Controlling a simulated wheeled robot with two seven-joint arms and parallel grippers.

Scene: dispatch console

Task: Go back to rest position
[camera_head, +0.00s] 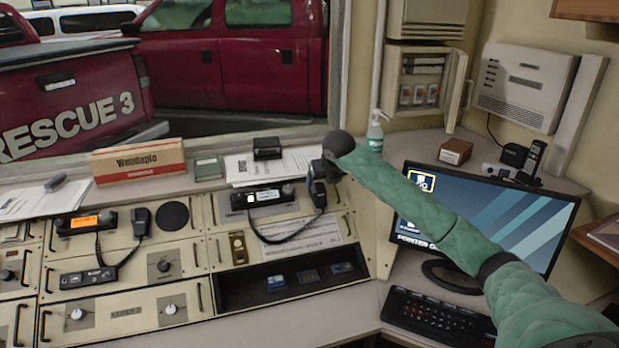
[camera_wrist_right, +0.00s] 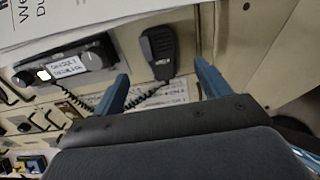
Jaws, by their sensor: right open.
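My right arm (camera_head: 440,220), in a green sleeve, reaches in from the lower right over the console. My right gripper (camera_head: 326,170) is small and dark at its end, partly hidden by the wrist. In the right wrist view my right gripper (camera_wrist_right: 161,70) is open, its two blue fingers apart with nothing gripped. A black hand microphone (camera_wrist_right: 158,50) with a coiled cord shows beyond and between the fingers, hanging on the console front. Whether the fingers reach around it, I cannot tell. The left gripper is not in view.
A radio (camera_head: 264,197) sits beside the microphone. A monitor (camera_head: 500,215) and keyboard (camera_head: 435,318) lie under and beside my right arm. A soap bottle (camera_head: 375,135) stands behind the wrist. A window with red trucks is behind the console (camera_head: 130,290).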

